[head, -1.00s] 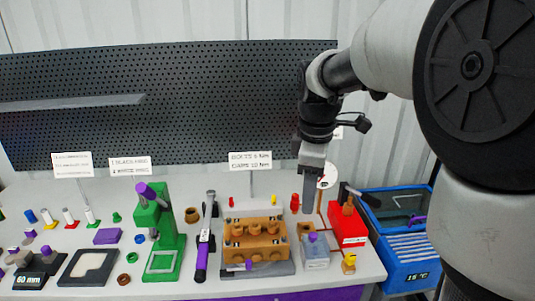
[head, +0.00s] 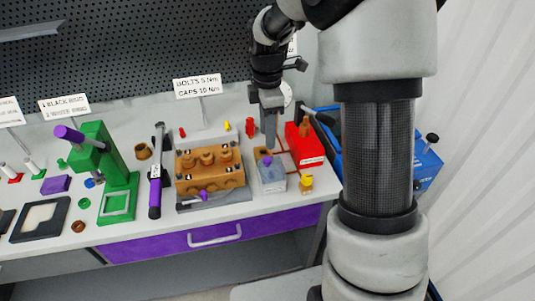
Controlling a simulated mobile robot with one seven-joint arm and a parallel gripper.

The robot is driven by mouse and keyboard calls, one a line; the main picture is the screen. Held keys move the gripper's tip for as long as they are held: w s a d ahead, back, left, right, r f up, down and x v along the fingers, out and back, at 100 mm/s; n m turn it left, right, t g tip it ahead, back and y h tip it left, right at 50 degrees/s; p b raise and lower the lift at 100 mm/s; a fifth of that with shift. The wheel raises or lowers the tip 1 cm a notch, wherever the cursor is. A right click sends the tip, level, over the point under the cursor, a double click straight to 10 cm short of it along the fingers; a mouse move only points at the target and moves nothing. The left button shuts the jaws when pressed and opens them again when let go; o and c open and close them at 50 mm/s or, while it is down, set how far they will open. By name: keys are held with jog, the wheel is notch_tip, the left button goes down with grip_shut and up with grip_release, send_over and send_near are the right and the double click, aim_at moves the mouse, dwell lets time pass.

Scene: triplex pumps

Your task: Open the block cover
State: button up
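An orange-brown block (head: 209,177) with three round caps on top sits on a grey base on the table. A purple-headed piece (head: 203,195) shows at its lower front edge. Which part of the block is its cover cannot be told at this size. My gripper (head: 269,143) points down to the right of the block, apart from it in the picture. Its fingertips appear just behind and above a small grey-blue box (head: 271,178) with a purple knob. The fingers are seen edge-on, so I cannot tell whether they are open or shut. I see nothing held.
A red box (head: 304,147) and a blue bin (head: 425,165) stand to the right. A purple-handled wrench (head: 155,185) and a green press (head: 113,175) are left of the block. A sign (head: 197,86) stands behind it. A purple drawer (head: 200,240) is below the table edge.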

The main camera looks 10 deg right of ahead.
aim_at(267, 158)
notch_tip(267, 158, down, 9)
jog(key=shift+r, duration=0.1)
dwell(0.3)
grip_shut()
